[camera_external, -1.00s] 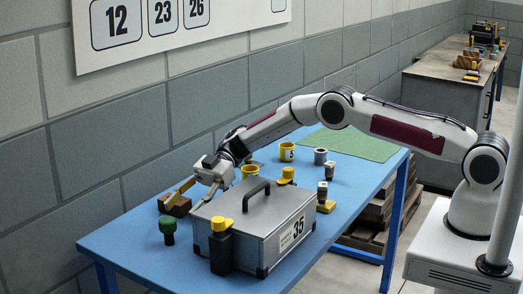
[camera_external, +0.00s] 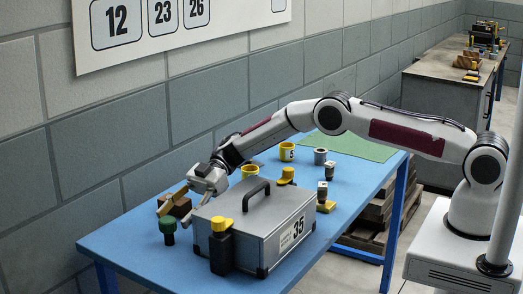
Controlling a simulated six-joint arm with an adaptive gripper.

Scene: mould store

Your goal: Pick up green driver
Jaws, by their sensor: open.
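The green driver (camera_external: 168,230) stands upright on the blue table near its front left, with a wide green top and a narrower dark green body below. My gripper (camera_external: 190,211) is above the table, up and to the right of the driver in the picture. It points down and to the left, with its fingers apart and nothing seen between them. A gap shows between the fingers and the driver.
A grey case (camera_external: 262,222) marked 35 stands right of the driver, with a yellow-and-black item (camera_external: 220,245) at its front. A wooden block with a yellow bar (camera_external: 176,203) lies behind the driver. The table's (camera_external: 130,245) front left is clear.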

